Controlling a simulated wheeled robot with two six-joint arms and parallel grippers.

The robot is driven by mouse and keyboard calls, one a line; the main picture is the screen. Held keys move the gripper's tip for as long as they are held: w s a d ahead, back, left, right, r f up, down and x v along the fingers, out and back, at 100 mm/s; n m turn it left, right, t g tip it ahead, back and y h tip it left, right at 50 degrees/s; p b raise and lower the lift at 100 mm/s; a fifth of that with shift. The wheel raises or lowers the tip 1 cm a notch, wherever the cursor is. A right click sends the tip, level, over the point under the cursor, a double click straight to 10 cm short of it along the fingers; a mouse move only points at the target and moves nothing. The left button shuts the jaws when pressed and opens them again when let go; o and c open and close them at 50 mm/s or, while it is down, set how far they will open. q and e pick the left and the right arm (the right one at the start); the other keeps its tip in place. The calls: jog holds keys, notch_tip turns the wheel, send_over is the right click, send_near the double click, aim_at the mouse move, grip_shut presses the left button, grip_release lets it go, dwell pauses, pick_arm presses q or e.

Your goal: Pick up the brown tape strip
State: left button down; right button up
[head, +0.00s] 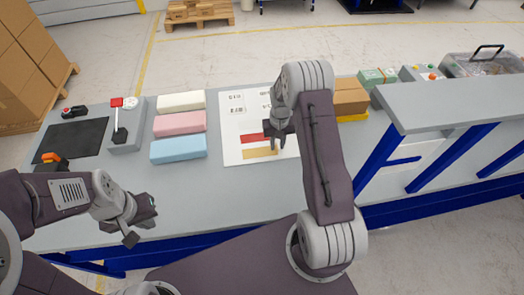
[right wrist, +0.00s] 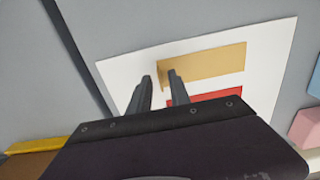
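The brown tape strip (head: 258,153) lies flat on the white sheet (head: 232,152), in front of a red strip (head: 248,138). In the right wrist view the brown strip (right wrist: 210,63) shows in full length beside the red strip (right wrist: 205,96). My right gripper (head: 279,140) is over the right end of the strips in the head view. In the right wrist view its two fingers (right wrist: 161,80) are apart, with the near end of the brown strip beside one fingertip; contact cannot be told. My left gripper (head: 140,222) is open and empty near the table's front edge.
White, pink (head: 180,123) and blue (head: 178,149) foam blocks lie left of the sheet. Further left are a grey device (head: 126,135) and a black mat (head: 72,140). Brown boxes (head: 350,95) and a raised grey shelf (head: 450,105) stand right. The front middle of the table is clear.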

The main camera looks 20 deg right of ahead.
grip_shut()
jog(key=shift+r, duration=0.5)
notch_tip(320, 180, up, 3)
jog(key=shift+w+f+b, duration=0.1)
jog(key=shift+b, duration=0.55)
jog(key=w+r+p, duration=0.1)
jog(key=w+r, duration=0.6)
jog(key=w, duration=0.4)
jog(key=shift+w+a, duration=0.2)
jog(key=shift+a, duration=0.25)
jog(key=shift+r, duration=0.1)
